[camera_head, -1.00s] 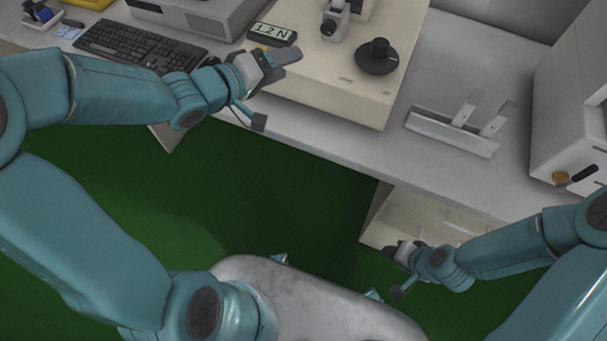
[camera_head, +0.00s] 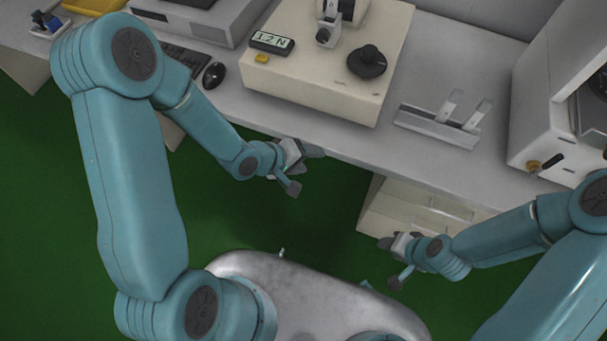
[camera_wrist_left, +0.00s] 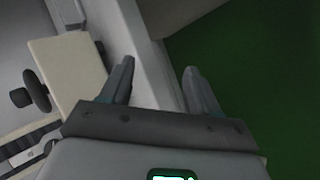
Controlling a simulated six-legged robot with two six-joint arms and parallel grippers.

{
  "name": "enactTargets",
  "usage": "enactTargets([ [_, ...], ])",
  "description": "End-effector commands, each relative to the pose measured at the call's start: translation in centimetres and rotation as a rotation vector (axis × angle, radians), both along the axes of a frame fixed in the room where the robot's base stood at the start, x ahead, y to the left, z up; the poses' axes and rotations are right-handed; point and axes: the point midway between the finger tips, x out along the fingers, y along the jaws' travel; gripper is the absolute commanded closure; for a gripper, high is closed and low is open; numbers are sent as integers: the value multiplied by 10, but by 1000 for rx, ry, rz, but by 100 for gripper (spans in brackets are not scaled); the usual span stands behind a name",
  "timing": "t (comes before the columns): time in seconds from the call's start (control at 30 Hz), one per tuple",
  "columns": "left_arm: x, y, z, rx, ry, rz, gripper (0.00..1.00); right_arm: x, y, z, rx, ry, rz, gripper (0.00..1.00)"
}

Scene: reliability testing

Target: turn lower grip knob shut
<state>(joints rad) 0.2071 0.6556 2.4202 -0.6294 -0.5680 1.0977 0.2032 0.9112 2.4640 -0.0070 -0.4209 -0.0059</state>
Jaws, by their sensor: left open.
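A black round knob on a wide black disc (camera_head: 367,61) sits on the right part of the beige tester base (camera_head: 310,100). A small grey grip (camera_head: 330,33) stands beside it at the back of the base; I cannot tell which part is its lower knob. The black knob also shows at the left of the left wrist view (camera_wrist_left: 37,92). My left gripper (camera_head: 303,168) is open and empty, in front of the bench edge and apart from the tester. Its spread fingers show in the left wrist view (camera_wrist_left: 158,67). My right gripper (camera_head: 391,263) is open and empty, low before the drawers.
A display reading 1.2 N (camera_head: 271,42) and a yellow button (camera_head: 262,58) are on the base. A grey rail with two uprights (camera_head: 437,127) lies to the right, before a white machine (camera_head: 535,120). A mouse (camera_head: 214,75) is at left.

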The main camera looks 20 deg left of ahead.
Motion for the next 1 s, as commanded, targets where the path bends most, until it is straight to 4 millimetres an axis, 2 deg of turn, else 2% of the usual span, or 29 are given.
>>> enactTargets([
  [0.27,-22,-9,-21,38,79,-37,39,0,0,9,0,0,0,57],
  [0.9,-24,-10,-24,44,88,-43,39,0,0,9,0,0,0,57],
  [1.0,-35,-18,-35,37,123,-60,39,-2,2,8,1,4,8,57],
])
